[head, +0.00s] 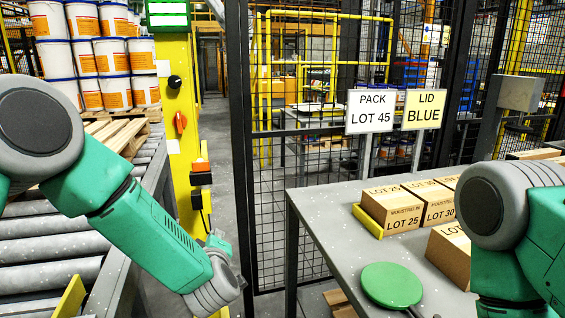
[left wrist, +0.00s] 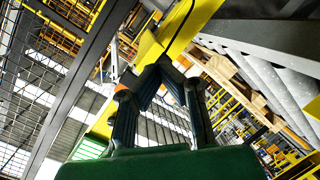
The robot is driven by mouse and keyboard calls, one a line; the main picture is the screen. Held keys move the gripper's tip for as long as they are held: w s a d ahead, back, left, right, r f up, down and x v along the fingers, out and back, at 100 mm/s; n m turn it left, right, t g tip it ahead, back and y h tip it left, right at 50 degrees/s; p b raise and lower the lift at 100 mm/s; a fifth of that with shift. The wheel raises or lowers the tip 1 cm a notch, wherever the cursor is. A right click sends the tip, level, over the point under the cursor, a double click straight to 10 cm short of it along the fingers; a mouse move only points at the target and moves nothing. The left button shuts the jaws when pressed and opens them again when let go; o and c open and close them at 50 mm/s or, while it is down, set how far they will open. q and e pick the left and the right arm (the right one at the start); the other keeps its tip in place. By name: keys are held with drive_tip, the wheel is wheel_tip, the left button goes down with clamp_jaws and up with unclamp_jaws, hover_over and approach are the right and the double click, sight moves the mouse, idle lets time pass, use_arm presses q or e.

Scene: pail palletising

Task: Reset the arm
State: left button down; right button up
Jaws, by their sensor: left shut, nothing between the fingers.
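My left arm comes in from the left in the head view and bends down between the roller conveyor (head: 52,248) and the table (head: 320,222). My left gripper (left wrist: 158,70) shows in the left wrist view with its dark fingers converging at the tips. It is shut and empty, with a yellow surface behind the tips. In the head view, the fingers of this gripper cannot be made out. My right arm is bent at the right edge over the table, and its gripper is out of view.
White and orange pails (head: 88,55) stand stacked on a wooden pallet (head: 122,134) at the left. A yellow post (head: 180,100) stands beside the conveyor. Cartons (head: 392,208) and a green disc (head: 392,285) lie on the table. Signs read "PACK LOT 45" (head: 370,111) and "LID BLUE" (head: 424,109).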

use_arm(q)
drive_tip(key=s+a+f+m+g+h, duration=0.35)
drive_tip(key=s+f+m+g, duration=0.35)
drive_tip(key=s+f, duration=1.1)
drive_tip(key=s+a+f+m+g, duration=0.1)
drive_tip(key=s+a+m+g, duration=0.1)
drive_tip(key=s, duration=0.7)
drive_tip(key=s+a+f+m+g, duration=0.2)
drive_tip(key=s+a+g, duration=0.1)
drive_tip(key=s, duration=0.5)
drive_tip(key=s+a+f+m+g+p, duration=0.1)
drive_tip(key=s+a+m+g, duration=0.1)
drive_tip(key=s, duration=0.7)
drive_tip(key=shift+s+a+f+m, duration=0.35)
drive_tip(key=shift+a+f+m, duration=0.05)
drive_tip(key=shift+a, duration=0.05)
